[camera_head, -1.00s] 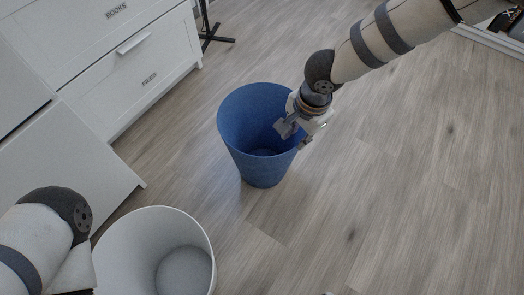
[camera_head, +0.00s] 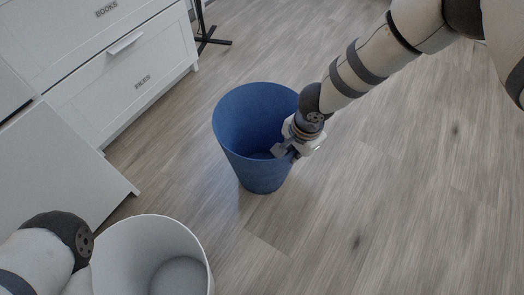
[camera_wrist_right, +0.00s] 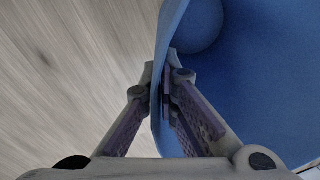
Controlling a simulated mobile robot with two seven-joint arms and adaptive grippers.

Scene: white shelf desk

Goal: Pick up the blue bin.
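The blue bin (camera_head: 240,150) stands upright on the wooden floor, open at the top and empty as far as I see. My right gripper (camera_head: 284,152) is at its right rim. In the right wrist view, the gripper (camera_wrist_right: 162,80) has one finger outside and one inside the wall of the blue bin (camera_wrist_right: 250,90), with the fingertips closed on the wall. My left arm enters at the lower left, but its gripper does not show.
A white bin (camera_head: 203,262) stands at the lower left beside my left arm. White drawers (camera_head: 125,75) labelled BOOKS and FILES stand at the left. A black stand foot (camera_head: 212,42) is behind them. The floor (camera_head: 400,210) to the right is clear.

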